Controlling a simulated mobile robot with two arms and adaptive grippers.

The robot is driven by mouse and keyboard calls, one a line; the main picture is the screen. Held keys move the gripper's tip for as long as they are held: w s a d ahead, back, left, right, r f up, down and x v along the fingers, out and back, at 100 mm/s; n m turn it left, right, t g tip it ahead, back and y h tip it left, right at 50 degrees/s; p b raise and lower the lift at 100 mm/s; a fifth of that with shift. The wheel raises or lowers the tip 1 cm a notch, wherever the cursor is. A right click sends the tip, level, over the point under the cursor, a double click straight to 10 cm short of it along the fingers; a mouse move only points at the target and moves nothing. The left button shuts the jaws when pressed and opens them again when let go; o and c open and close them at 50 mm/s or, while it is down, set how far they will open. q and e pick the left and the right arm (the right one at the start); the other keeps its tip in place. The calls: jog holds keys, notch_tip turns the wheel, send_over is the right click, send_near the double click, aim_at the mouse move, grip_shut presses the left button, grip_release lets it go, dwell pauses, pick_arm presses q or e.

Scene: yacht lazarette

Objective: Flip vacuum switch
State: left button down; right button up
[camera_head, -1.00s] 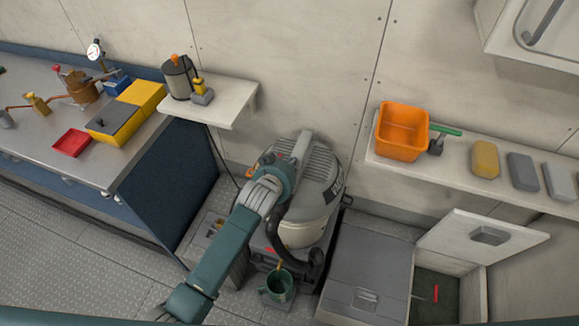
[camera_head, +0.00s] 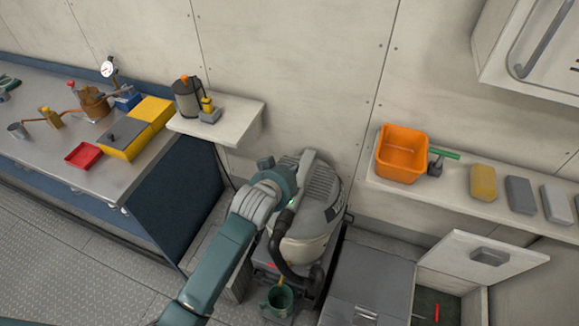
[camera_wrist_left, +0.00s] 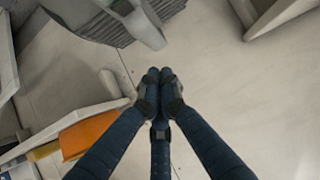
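The vacuum (camera_head: 322,215) is a grey, rounded machine with a ribbed top and a dark hose, on the floor against the back wall. I cannot make out its switch. My left arm reaches from the bottom left over its left side, and my wrist covers part of it. In the left wrist view, my left gripper (camera_wrist_left: 160,78) has its dark blue fingers brought together at the tips, with nothing visible between them. The vacuum's ribbed grey top (camera_wrist_left: 95,22) shows at the upper left there, apart from the fingertips.
A small shelf (camera_head: 240,120) with a dark canister is left of the vacuum. An orange bin (camera_head: 401,153) and several blocks stand on the right shelf (camera_head: 455,200). A workbench (camera_head: 50,150) is at left.

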pick_arm(q)
jog(key=shift+s+a+r+b, duration=0.15)
jog(key=shift+s+r, duration=0.3)
jog(key=shift+r, duration=0.25)
jog(key=shift+s+a+r+b, duration=0.1)
jog(key=shift+s+a+r, duration=0.1)
jog(key=shift+s+r, duration=0.35)
jog(key=shift+s+a+r+b, duration=0.15)
jog(key=shift+s+r, duration=0.15)
jog(key=shift+r, duration=0.55)
